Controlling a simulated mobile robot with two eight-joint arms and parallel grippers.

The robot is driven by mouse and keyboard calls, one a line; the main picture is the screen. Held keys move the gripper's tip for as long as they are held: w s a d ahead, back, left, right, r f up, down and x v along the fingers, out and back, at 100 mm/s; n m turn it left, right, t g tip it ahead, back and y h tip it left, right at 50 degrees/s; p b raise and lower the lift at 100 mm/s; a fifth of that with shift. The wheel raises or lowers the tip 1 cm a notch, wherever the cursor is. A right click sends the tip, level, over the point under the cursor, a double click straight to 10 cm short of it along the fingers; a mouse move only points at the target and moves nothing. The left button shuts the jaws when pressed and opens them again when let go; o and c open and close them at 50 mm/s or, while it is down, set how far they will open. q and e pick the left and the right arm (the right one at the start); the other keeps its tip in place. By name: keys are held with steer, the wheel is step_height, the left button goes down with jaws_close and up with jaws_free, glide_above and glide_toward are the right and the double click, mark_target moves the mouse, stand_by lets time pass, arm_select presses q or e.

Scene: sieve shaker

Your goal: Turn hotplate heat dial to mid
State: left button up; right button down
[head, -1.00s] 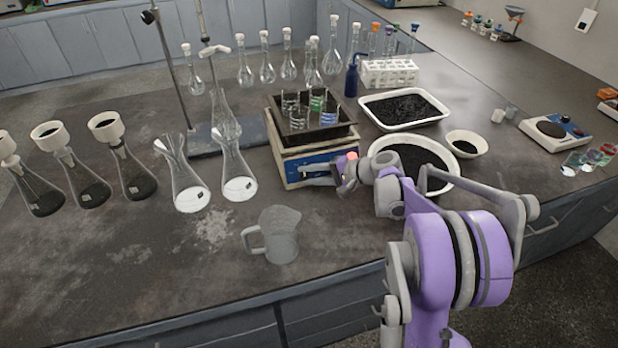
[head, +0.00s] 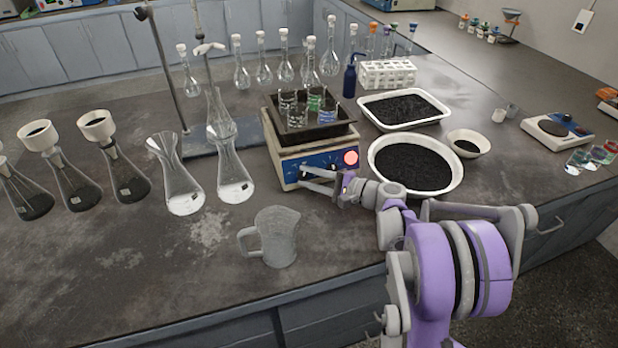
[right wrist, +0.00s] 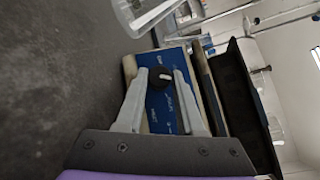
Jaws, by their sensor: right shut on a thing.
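The hotplate (head: 288,150) stands mid-bench with a blue front panel and a round red part (head: 351,157) at the panel's right. In the right wrist view its panel (right wrist: 163,119) appears turned sideways. The black heat dial (right wrist: 158,78) with a white mark sits between the two fingers of my right gripper (right wrist: 161,78). My right gripper (head: 303,178) is in front of the panel in the head view, shut on the dial. The dial itself is hard to make out in the head view. My left gripper is not in view.
A dark tray (head: 335,140) with beakers sits on the hotplate. A white bowl of black grains (head: 457,178) is close to my right arm. A glass jug (head: 277,255) stands in front, and flasks (head: 181,200) stand to the left. Bare bench lies around the jug.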

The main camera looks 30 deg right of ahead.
steer(key=c, duration=0.5)
jaws_free()
steer(key=v, duration=1)
steer(key=shift+s+d+p, duration=0.2)
steer(key=shift+s+p, duration=0.15)
steer(key=shift+r, duration=0.1)
